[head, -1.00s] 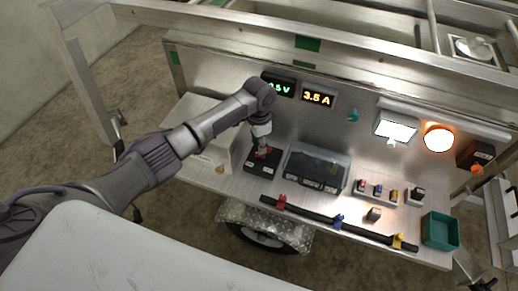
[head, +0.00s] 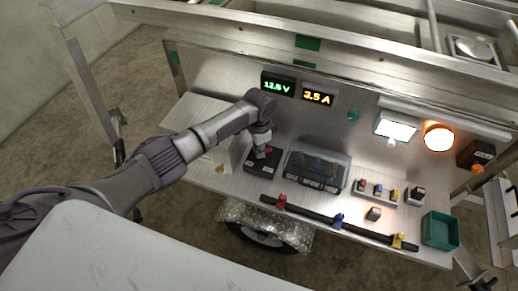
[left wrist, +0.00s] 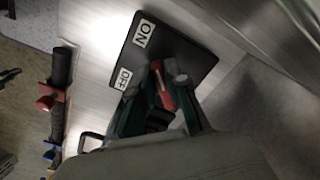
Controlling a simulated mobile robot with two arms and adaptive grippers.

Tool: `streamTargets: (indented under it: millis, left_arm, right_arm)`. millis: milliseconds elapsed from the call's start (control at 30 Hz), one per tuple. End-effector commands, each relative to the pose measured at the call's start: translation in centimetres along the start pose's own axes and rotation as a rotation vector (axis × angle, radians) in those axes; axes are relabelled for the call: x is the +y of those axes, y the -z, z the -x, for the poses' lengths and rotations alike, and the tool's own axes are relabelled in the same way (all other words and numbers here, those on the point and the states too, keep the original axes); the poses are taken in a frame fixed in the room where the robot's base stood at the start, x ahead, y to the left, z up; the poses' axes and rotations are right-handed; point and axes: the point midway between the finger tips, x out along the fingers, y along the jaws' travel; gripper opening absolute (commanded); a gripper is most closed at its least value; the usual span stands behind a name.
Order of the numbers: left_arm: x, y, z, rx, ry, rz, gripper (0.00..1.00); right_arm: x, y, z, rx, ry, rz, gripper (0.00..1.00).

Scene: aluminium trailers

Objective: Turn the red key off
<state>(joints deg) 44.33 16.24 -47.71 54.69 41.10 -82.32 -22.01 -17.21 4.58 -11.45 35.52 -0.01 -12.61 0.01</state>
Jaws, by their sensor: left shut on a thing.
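The red key (left wrist: 163,90) sits on a black switch box with ON and OFF labels (left wrist: 187,50). My left gripper (left wrist: 166,74) is shut on the key, with a dark finger on each side of it. In the head view the switch box (head: 258,167) stands on the bench, left of a clear-lidded box, and my left gripper (head: 262,150) reaches down onto it from above. The gripper hides most of the key there, so its exact angle is hard to tell. My right gripper is not in view.
A clear-lidded box (head: 317,168) stands close to the right of the switch box. A black bar with coloured clips (head: 312,215) lies along the front edge. A teal bin (head: 440,231) is at the right. Displays (head: 318,97) and a glowing orange lamp (head: 438,139) are on the back panel.

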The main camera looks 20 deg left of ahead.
Motion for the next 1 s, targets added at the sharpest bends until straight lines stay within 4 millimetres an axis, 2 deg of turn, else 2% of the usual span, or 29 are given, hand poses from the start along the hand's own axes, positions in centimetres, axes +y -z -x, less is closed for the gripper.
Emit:
streamTargets:
  millis: [267, 467, 1000]
  left_arm:
    - [0.1, 0.1, 0.2, 0.001, -0.001, 0.033, 0.00]
    - [0.3, 0.1, 0.3, 0.000, -0.002, 0.133, 0.00]
    - [1.1, 0.4, 0.4, 0.000, -0.003, 0.623, 0.00]
  right_arm:
    - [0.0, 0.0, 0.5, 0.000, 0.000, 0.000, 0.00]
    - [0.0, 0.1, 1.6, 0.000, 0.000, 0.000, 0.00]
    - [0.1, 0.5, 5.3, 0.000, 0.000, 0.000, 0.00]
